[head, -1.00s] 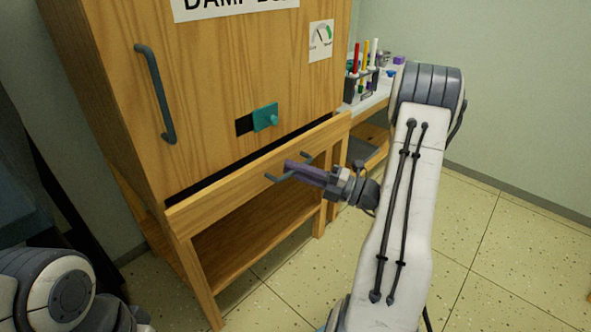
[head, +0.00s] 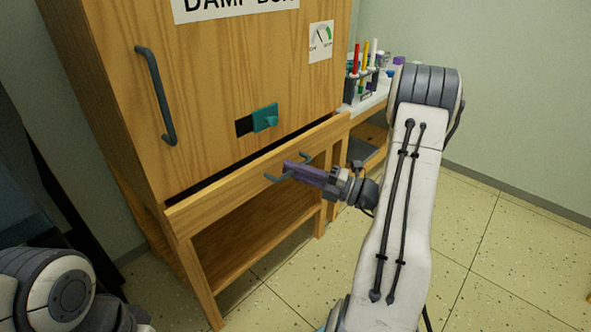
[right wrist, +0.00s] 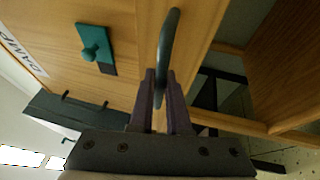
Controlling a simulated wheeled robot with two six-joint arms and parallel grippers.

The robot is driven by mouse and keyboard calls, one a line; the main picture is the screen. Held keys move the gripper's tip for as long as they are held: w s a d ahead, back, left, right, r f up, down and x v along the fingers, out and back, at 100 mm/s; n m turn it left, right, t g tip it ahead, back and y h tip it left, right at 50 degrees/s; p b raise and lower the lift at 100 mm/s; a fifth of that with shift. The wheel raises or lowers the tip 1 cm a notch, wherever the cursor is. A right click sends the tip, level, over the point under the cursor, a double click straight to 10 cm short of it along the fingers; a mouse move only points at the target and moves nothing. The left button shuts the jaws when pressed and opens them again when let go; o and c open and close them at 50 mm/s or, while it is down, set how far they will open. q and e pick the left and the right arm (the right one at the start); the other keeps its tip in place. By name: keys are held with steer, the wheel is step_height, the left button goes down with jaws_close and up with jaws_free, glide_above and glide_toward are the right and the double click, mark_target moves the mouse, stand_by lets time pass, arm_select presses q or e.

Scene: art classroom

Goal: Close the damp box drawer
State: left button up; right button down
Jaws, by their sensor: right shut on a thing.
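The damp box (head: 215,75) is a wooden cabinet at the left of the head view. Its drawer (head: 225,183) sits below the door and stands slightly out, with a dark gap along its top edge. My right gripper (head: 290,167) is at the drawer's dark bar handle (head: 280,178). In the right wrist view the fingers (right wrist: 160,100) are shut on the handle (right wrist: 169,45), one on each side of it. My left arm shows at the lower left, but its gripper is out of view.
A teal sliding knob (head: 265,117) and a long vertical door handle (head: 155,95) stick out above the drawer. A side table (head: 372,105) with colored tools stands right of the cabinet. An open shelf (head: 250,245) lies below. Floor at the right is clear.

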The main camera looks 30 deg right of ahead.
steer(key=w+p, duration=0.1)
steer(key=w, duration=0.1)
steer(key=w+p, duration=0.1)
steer(key=shift+w+a+p, duration=0.35)
steer(key=shift+p, duration=0.05)
steer(key=c, duration=0.9)
jaws_free()
steer(key=shift+a, duration=0.1)
steer(key=shift+f, duration=0.1)
